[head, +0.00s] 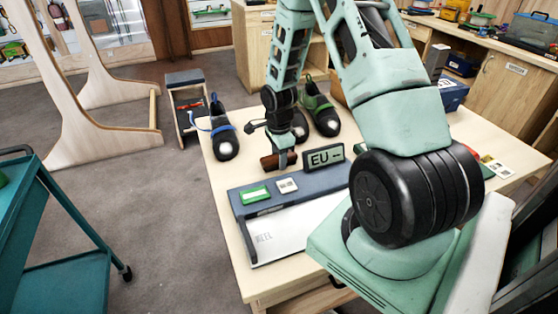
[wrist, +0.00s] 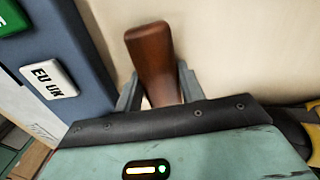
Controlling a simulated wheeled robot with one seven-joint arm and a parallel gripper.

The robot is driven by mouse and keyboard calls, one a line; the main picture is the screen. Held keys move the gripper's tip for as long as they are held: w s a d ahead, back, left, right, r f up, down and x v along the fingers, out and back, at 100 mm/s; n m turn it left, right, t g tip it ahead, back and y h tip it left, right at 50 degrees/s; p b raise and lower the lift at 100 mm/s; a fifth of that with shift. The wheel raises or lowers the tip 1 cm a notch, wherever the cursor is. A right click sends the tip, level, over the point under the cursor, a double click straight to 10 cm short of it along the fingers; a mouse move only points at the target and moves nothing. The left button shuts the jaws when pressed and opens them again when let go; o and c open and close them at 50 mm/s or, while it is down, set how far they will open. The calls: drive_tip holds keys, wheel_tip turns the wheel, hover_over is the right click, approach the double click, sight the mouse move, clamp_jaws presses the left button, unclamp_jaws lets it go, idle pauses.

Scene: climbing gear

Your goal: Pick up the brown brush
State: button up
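The brown brush (head: 268,163) lies on the table top beside the dark blue-grey measuring device, below my gripper (head: 284,158). In the wrist view the brush's smooth brown handle (wrist: 153,60) reaches in between the two grey fingers of my gripper (wrist: 160,88). One finger is on each side of it. A small pale gap shows between the handle and the left finger, so the fingers look open around it, not clamped. The brush's lower end is hidden behind my gripper's dark edge.
Climbing shoes (head: 222,140) stand at the table's far side. A teal cart (head: 60,250) is at the left. Bare table shows beyond the brush in the wrist view.

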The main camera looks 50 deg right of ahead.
drive_tip(key=c, duration=0.4)
wheel_tip(320, 180, up, 10)
drive_tip(key=shift+r+b, duration=0.1)
drive_tip(key=shift+b, duration=0.25)
drive_tip(key=shift+o, duration=0.6)
